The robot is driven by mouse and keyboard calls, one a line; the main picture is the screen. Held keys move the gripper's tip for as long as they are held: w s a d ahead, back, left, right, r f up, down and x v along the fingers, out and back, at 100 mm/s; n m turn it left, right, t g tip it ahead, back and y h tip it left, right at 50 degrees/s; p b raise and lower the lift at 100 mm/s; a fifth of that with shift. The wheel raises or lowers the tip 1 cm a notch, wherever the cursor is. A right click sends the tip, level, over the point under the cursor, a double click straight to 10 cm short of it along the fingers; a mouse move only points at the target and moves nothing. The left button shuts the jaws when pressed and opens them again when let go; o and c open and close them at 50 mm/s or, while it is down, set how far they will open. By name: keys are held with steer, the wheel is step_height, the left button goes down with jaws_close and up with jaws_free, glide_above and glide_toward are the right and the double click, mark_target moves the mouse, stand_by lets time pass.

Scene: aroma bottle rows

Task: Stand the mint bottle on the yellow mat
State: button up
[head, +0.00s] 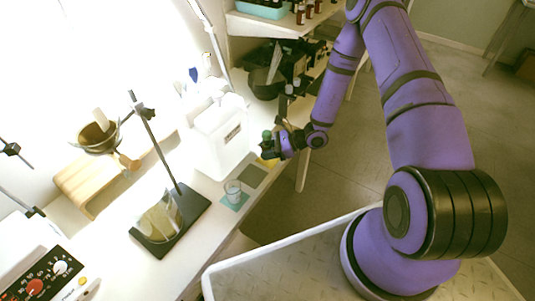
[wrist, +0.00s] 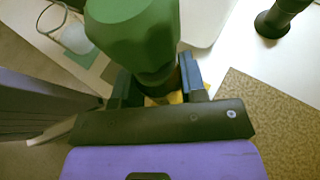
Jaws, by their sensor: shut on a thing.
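My gripper (head: 272,149) is shut on a bottle with a large green top (head: 267,136), which I take for the mint bottle; no label is readable. In the wrist view the green top (wrist: 135,28) fills the upper middle, and the fingers (wrist: 157,76) close on the darker part below it. The yellow mat (head: 264,161) shows just under and beside the gripper, mostly covered. In the wrist view bits of yellow mat (wrist: 172,98) show between the fingers, below the bottle. The bottle's base is hidden, so I cannot tell whether it touches the mat.
A grey mat (head: 252,177) and a teal mat (head: 237,205) bearing a glass beaker (head: 233,189) lie nearby along the bench's front edge. A white jug (head: 220,140) stands close on the left. Dark items (head: 290,95) stand behind the gripper, below a shelf (head: 280,25).

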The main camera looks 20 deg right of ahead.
steer(key=shift+w+d+f, duration=0.1)
steer(key=shift+w+d, duration=0.35)
steer(key=shift+w, duration=0.25)
steer(key=shift+f, duration=1.75)
steer(key=shift+s+f, duration=0.1)
steer(key=o, duration=0.9)
steer(key=shift+o, duration=0.2)
